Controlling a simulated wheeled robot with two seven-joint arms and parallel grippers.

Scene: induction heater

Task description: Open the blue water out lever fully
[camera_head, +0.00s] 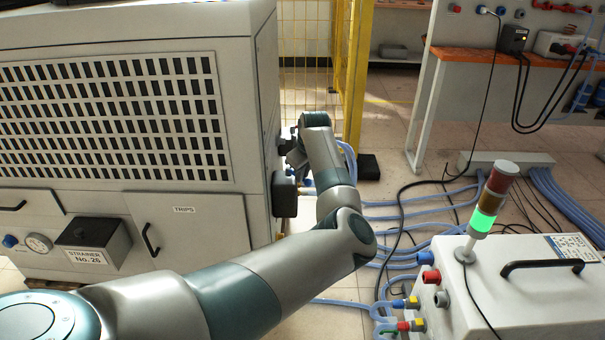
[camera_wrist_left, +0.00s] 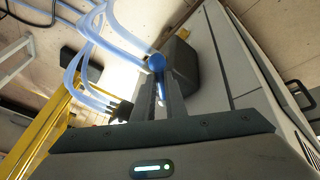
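The blue lever (camera_wrist_left: 157,63) shows in the left wrist view at the tips of my left gripper (camera_wrist_left: 160,92), by the side of the grey cabinet. A strip of blue shows in the narrow gap between the two fingers. I cannot tell whether the fingers press on it or only stand around it. In the head view my left arm reaches to the cabinet's right side, and its wrist and gripper (camera_head: 291,147) hide the lever there. How far the lever is turned cannot be seen. My right gripper is in neither view.
The grey cabinet (camera_head: 195,225) stands at the left, with a dark block (camera_head: 284,194) on its side. Light blue hoses (camera_head: 420,208) run across the floor. A white box (camera_head: 520,295) with a signal lamp (camera_head: 485,215) stands at the right. A yellow fence (camera_head: 356,75) is behind.

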